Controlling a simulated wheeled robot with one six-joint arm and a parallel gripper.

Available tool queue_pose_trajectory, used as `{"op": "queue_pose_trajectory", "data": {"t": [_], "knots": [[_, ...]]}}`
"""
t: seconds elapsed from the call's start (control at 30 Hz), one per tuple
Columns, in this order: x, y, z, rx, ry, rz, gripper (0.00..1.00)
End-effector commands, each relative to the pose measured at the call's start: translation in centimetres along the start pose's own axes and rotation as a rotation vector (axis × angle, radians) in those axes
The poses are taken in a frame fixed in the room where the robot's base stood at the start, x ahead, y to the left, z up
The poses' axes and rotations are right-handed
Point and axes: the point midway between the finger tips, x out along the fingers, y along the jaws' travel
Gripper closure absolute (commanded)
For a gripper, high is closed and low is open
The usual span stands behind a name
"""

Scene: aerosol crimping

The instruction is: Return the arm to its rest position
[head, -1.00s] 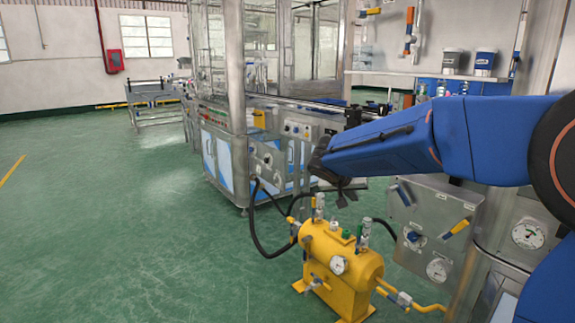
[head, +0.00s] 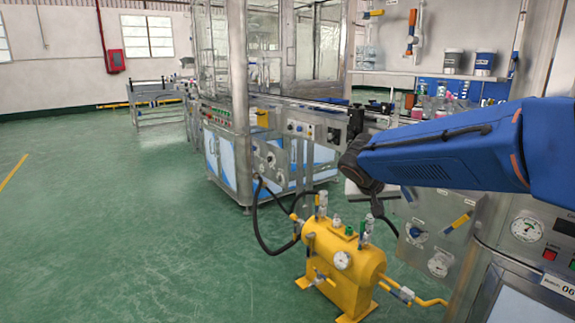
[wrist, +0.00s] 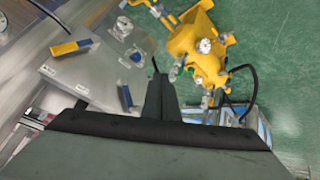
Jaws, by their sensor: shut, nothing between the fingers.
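My blue arm (head: 440,155) reaches in from the right edge of the head view. My gripper (head: 377,208) hangs at its end, pointing down, small and dark, in front of the grey control panel. In the wrist view my gripper (wrist: 161,85) shows two dark fingers side by side, shut with nothing between them. It is apart from everything around it. The fingertips in the head view are too small to make out clearly.
A yellow tank (head: 343,268) with gauges and valves stands on the green floor below my gripper. A grey valve panel (head: 425,235) is close behind it. A glass-walled machine (head: 230,150) stands behind. Open floor (head: 110,230) lies to the left.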

Motion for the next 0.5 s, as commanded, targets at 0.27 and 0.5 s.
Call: {"op": "queue_pose_trajectory", "data": {"t": [0.27,0.5], "knots": [[-3.0,6.4,7.8,-0.036,-0.101,-0.063,1.0],[-5.4,9.9,15.4,-0.076,-0.168,-0.151,1.0]]}}
